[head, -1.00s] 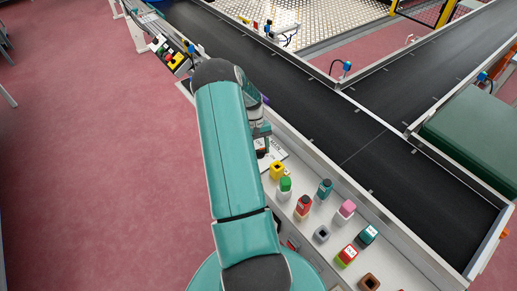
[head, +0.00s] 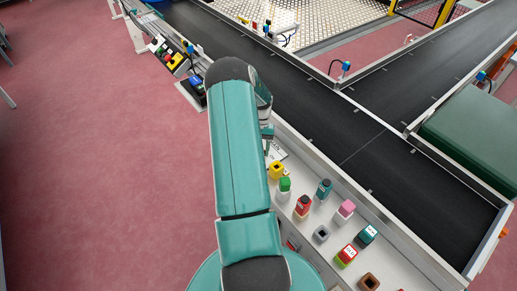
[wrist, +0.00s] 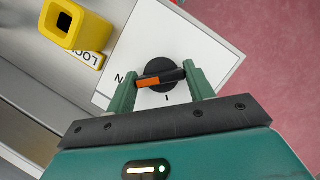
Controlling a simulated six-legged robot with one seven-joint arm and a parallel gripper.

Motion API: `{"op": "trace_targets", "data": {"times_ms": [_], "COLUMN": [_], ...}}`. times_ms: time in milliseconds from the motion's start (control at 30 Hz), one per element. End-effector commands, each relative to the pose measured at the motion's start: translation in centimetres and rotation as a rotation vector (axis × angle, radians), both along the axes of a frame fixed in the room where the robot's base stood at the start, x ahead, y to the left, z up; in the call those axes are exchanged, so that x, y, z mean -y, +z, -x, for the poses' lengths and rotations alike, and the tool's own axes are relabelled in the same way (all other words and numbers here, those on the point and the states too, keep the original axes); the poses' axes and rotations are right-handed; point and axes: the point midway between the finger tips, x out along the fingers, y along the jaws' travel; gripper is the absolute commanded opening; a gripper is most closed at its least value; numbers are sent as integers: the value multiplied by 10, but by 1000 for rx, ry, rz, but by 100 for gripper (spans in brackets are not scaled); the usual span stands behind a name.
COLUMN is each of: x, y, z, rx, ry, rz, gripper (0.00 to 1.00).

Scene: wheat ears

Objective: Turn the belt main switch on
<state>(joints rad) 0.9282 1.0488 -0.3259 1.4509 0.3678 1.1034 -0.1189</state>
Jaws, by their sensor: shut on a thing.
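The main switch is a round black knob (wrist: 155,64) with a black bar handle that has an orange patch (wrist: 148,81). It sits on a white plate (wrist: 200,50) in the wrist view. The handle lies across the picture, its orange part toward the left finger. A letter N shows left of the knob and a short line mark below it. My gripper (wrist: 160,76) is shut on the handle, one finger at each end. In the head view my gripper (head: 268,138) is mostly hidden by my arm, and the switch cannot be made out.
A yellow hollow block (wrist: 72,25) stands beside the plate, partly over lettering. Several coloured bottles and blocks, such as a red bottle (head: 302,207), line the pale ledge. The black conveyor belt (head: 345,135) runs behind. A control box (head: 166,52) stands far left.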

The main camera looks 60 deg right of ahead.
Motion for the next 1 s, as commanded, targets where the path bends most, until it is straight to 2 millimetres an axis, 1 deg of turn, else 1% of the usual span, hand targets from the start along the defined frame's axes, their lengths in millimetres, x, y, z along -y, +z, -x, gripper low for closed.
{"op": "trace_targets", "data": {"times_ms": [233,267,300,367,633,767,867,1000], "x": [1,1,1,1,0,3,9,20], "y": [1,1,1,1,1,7,20,47], "z": [-1,-1,-1,-1,0,-1,-3,-6], "rx": [2,2,2,1,1,1,2,3], "ry": [-2,-2,-2,-1,0,0,0,1], "rz": [2,2,2,3,1,2,3,4], "gripper": [30,57,64,75,75,75,75,75]}}
